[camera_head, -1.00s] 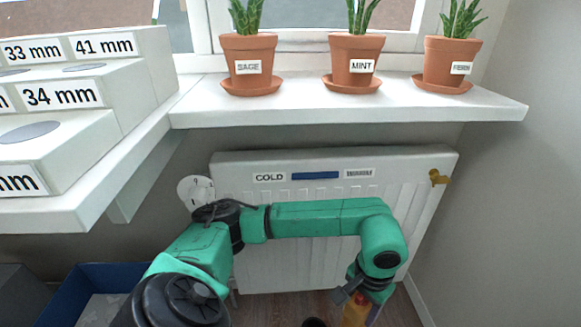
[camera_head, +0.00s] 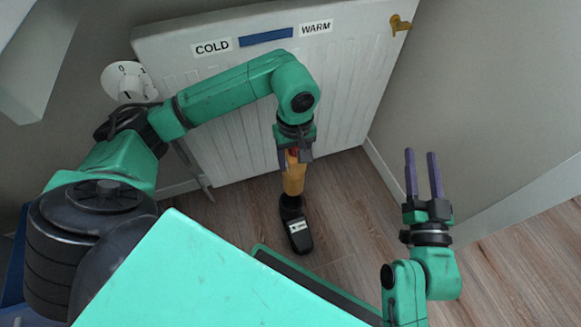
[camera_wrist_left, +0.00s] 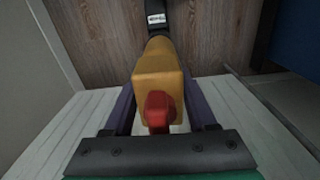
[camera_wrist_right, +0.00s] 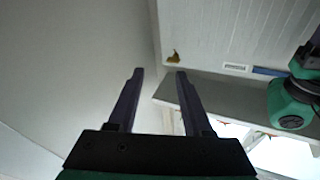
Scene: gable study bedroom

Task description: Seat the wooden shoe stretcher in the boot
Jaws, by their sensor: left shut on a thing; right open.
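The wooden shoe stretcher (camera_head: 293,180) is orange-tan with a red knob. It hangs upright below my left gripper (camera_head: 295,152), which is shut on it. In the left wrist view the stretcher (camera_wrist_left: 159,72) sits between the fingers, red knob (camera_wrist_left: 157,108) nearest the camera. The black boot (camera_head: 296,232) with a white label stands on the floor directly below. The stretcher's lower end meets the boot's dark top in the picture; whether it is inside, I cannot tell. The boot also shows in the left wrist view (camera_wrist_left: 155,16). My right gripper (camera_head: 421,157) is open and empty, right of the boot.
A white radiator (camera_head: 225,130) with COLD and WARM labels stands behind the left arm. Wood floor (camera_head: 345,205) is clear right of the boot. A grey wall is at right.

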